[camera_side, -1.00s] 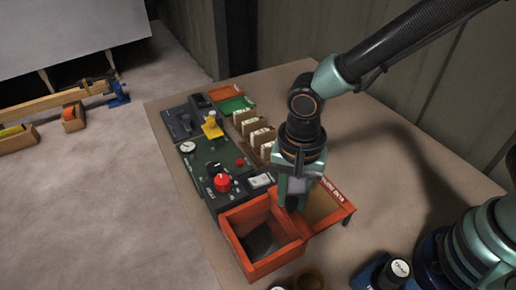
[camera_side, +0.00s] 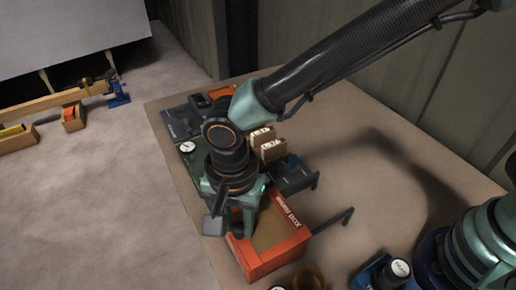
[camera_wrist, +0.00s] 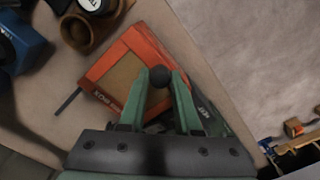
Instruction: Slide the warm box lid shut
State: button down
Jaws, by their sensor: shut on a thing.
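The warm box (camera_side: 255,267) is an orange-red box near the front of the bench. Its lid (camera_side: 281,227), a tan panel with an orange frame and white lettering, lies over the box top; its left part is hidden behind my gripper. In the wrist view the lid (camera_wrist: 120,80) lies flat across the box. My gripper (camera_side: 240,226) is at the lid's left side, pointing down. In the wrist view its fingers (camera_wrist: 159,88) are closed on a round black knob (camera_wrist: 159,76) at the lid's edge. I see no open gap into the box.
A brown cup (camera_side: 309,281) and a blue unit (camera_side: 388,274) stand at front right. Bench at right is clear.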

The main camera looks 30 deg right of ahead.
jog(key=shift+a+r, duration=0.1)
jog(key=shift+a, duration=0.5)
jog(key=c, duration=0.6)
grip_release()
jog(key=shift+d, duration=0.1)
notch_tip(320, 180, up, 12)
